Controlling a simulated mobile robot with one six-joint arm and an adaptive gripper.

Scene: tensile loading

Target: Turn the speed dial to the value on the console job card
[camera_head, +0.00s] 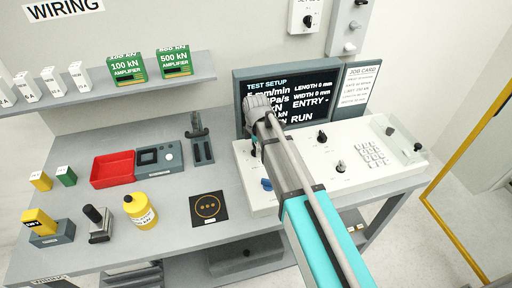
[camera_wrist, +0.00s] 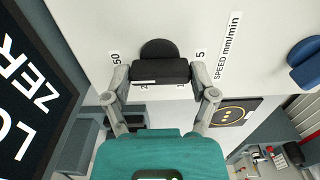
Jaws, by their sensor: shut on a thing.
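The speed dial (camera_wrist: 160,68) is a black knob on the white console (camera_head: 376,146). The wrist view shows it beside the label "SPEED mm/min" (camera_wrist: 227,45), with marks "50" and "5" at its sides and other marks partly hidden. My gripper (camera_wrist: 161,88) is shut on the dial, one finger at each side.
A blue knob (camera_head: 266,184) sits near my gripper on the console's front left. Other black knobs (camera_head: 322,136) and a keypad (camera_head: 372,154) lie right of my arm. A red tray (camera_head: 113,169) and yellow bottle (camera_head: 140,211) stand left on the bench.

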